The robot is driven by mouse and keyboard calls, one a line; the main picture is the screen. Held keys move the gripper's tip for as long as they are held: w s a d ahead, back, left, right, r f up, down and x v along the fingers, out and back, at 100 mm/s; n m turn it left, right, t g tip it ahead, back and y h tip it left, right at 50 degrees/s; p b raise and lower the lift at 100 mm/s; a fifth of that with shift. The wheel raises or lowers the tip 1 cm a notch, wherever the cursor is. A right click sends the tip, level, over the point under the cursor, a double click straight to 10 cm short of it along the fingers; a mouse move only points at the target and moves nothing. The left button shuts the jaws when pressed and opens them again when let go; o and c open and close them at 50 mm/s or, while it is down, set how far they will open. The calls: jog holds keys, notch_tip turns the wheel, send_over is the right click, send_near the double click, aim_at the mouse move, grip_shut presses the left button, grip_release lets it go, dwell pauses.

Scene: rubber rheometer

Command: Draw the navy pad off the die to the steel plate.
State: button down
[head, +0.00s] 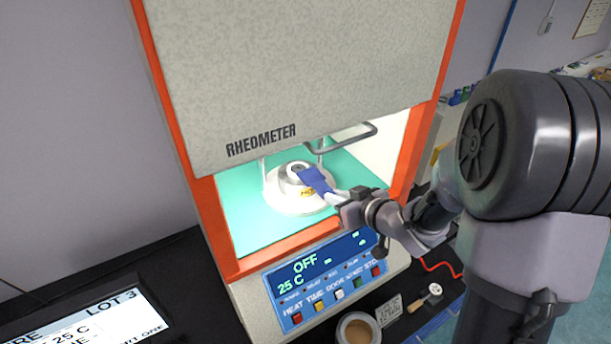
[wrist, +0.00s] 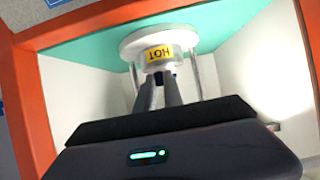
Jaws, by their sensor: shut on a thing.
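The navy pad (head: 316,179) shows as a blue piece at the right edge of the die (head: 297,172), inside the open rheometer chamber. My gripper (head: 329,192) reaches in from the right and is shut on the pad. In the wrist view, my fingers (wrist: 159,92) run up close together below the yellow HOT label, with a little dark blue between their tips. The pad's underside and its exact contact with the die are hidden. I cannot make out the steel plate for certain in either view.
The raised door and its bent handle (head: 345,139) hang above my gripper. Orange side frames (head: 397,170) bound the opening, and the button panel (head: 322,279) lies below it.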

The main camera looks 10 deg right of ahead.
jog(key=s+d+b, duration=0.5)
jog(key=s+b, duration=0.3)
jog(key=s, duration=0.4)
dwell(1.0)
